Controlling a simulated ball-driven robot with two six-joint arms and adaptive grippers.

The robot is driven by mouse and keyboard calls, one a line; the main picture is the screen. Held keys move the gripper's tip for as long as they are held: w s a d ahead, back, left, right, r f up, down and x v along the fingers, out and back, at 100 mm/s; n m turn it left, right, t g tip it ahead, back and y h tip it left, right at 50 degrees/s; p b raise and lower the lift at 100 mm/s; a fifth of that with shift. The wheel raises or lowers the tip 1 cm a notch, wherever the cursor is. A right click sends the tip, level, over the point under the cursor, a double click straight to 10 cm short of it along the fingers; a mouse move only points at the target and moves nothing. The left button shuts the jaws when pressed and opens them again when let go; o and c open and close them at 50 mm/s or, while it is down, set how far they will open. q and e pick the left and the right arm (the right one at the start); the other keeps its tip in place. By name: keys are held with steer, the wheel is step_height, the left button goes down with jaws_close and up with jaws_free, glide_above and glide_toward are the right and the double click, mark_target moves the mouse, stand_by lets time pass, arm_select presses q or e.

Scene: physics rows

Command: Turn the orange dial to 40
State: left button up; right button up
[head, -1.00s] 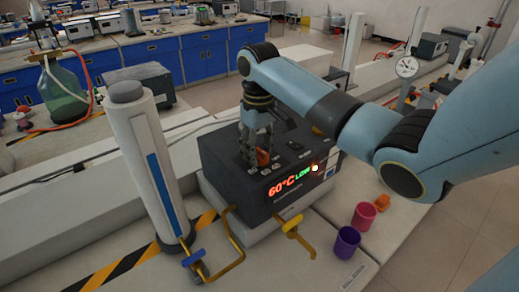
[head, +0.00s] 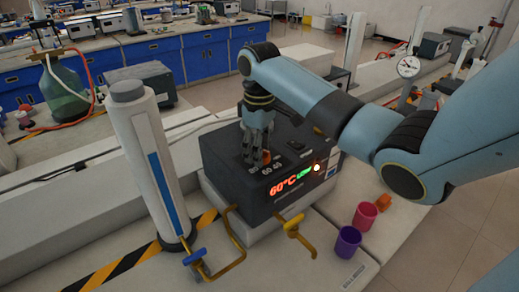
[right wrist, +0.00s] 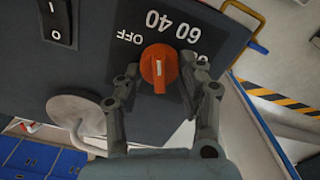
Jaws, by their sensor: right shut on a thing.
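The orange dial (right wrist: 159,67) is on the top face of a dark box (head: 222,165), with OFF, 40 and 60 printed around it. My right gripper (right wrist: 160,76) has its fingers on either side of the dial and is shut on it. In the head view the gripper (head: 257,152) comes down from above and hides most of the dial (head: 266,157). The box's front display (head: 289,184) reads 60°C in red, with small green text beside it. A white mark shows on the dial; which label it points at is unclear. My left gripper is not in view.
A white column (head: 150,165) with a blue stripe stands left of the box. Blue and yellow valve handles (head: 194,257) are in front. Purple (head: 347,242), pink (head: 364,216) and orange (head: 384,202) cups stand at the right. A black rocker switch (right wrist: 56,22) is near the dial.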

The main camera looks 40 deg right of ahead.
steer(key=o, duration=1.1)
steer(key=shift+w, duration=0.1)
steer(key=shift+r, duration=0.1)
step_height(320, 180, up, 7)
steer(key=shift+r, duration=0.15)
